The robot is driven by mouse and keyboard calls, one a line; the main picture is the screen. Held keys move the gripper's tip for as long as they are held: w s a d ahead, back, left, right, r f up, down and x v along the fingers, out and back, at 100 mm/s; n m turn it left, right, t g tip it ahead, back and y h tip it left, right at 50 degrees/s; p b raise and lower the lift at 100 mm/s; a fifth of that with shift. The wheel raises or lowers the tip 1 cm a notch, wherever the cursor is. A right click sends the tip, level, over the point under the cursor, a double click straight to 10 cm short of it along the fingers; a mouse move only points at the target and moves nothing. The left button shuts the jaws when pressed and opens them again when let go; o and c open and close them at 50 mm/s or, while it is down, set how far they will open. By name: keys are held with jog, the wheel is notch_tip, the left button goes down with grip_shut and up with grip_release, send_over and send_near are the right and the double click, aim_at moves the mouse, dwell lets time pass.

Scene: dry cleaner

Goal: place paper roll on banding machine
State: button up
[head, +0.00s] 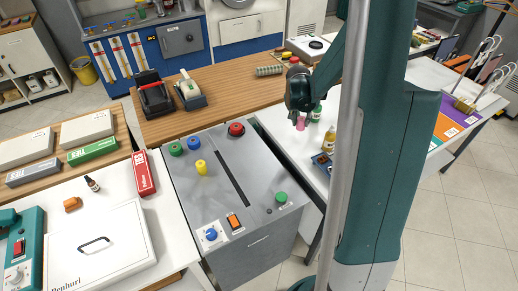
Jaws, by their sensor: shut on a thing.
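The banding machine appears to be the grey cabinet (237,205) in the middle, with a long dark slot in its top. My gripper (300,115) is beyond its far right corner, above the white table. It is shut on a small pink roll (300,125), which seems to be the paper roll; its lower end shows below the fingers. The fingers themselves are small and partly hidden by the dark gripper body. The roll is apart from the machine.
The machine top carries a red button (236,129), green and blue knobs, a yellow piece (201,168) and an orange switch (234,222). Close to my gripper stand a green bottle (316,112) and an amber bottle (328,139). Tape dispensers (188,92) stand on the wooden counter behind.

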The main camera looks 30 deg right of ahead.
jog(key=w+a+n+y+b, duration=0.1)
jog(key=a+n+b, duration=0.15)
jog(key=a, duration=1.15)
jog(key=s+a+n+y+b, duration=0.1)
jog(key=s+a+n, duration=0.2)
jog(key=a, duration=0.8)
jog(key=s+a+n+t+y+b, duration=0.1)
jog(key=s+a+n, duration=0.2)
jog(key=a, duration=0.8)
jog(key=s+a+n+t+y+b, duration=0.1)
jog(key=s+a, duration=0.4)
jog(key=a, duration=0.6)
jog(key=shift+r+n+b, duration=0.15)
jog(key=shift+n+b, duration=0.4)
jog(key=shift+n, duration=0.6)
jog(key=shift+f+b, duration=0.9)
jog(key=shift+f, duration=2.05)
jog(key=shift+f+b, duration=0.7)
jog(key=shift+f, duration=1.4)
jog(key=shift+f, duration=0.1)
